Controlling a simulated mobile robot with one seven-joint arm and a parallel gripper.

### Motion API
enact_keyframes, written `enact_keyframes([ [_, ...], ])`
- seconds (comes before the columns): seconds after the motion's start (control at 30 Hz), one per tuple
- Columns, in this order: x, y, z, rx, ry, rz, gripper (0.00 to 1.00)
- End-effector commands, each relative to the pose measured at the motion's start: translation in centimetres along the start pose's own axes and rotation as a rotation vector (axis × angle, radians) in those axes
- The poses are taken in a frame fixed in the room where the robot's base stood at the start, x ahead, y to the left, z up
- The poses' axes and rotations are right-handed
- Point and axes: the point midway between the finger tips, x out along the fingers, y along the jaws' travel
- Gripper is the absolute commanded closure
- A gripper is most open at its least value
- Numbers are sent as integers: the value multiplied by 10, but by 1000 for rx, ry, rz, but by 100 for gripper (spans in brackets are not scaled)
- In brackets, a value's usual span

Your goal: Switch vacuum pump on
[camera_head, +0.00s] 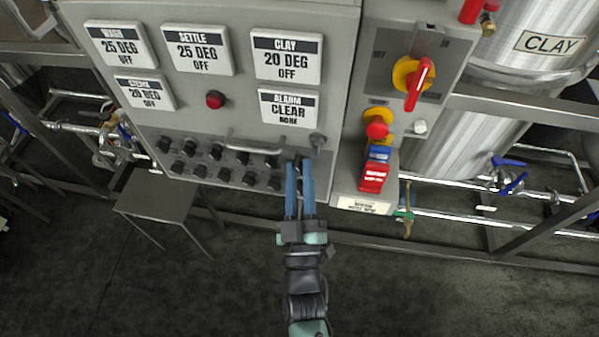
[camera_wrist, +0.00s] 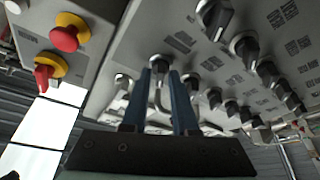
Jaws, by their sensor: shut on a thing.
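The grey control panel (camera_head: 340,60) carries rows of black selector knobs (camera_head: 216,152) along its lower part. The small labels beside the knobs are too small to read, so I cannot tell which one is the vacuum pump. My gripper (camera_head: 299,165) is at the right end of these rows, its two blue fingers pointing at the panel. In the wrist view the fingers are on either side of a knob (camera_wrist: 160,62) with a silver collar, and my gripper is shut on it. The fingers partly hide this knob, so its turn position is unclear.
A metal handle bar (camera_head: 258,146) sticks out above the knobs. To the right are a red emergency button (camera_head: 377,130) and a red rotary switch (camera_head: 417,85). A small grey table (camera_head: 157,195) stands at lower left. Pipes and a tank (camera_head: 545,50) are at right.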

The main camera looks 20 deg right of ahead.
Motion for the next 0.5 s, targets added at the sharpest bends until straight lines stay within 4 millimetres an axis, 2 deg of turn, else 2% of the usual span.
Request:
enact_keyframes([
  [0.27, 0, 0, 0, 25, 1, 11, 100],
  [0.5, 0, -2, 1, 137, 2, 58, 100],
])
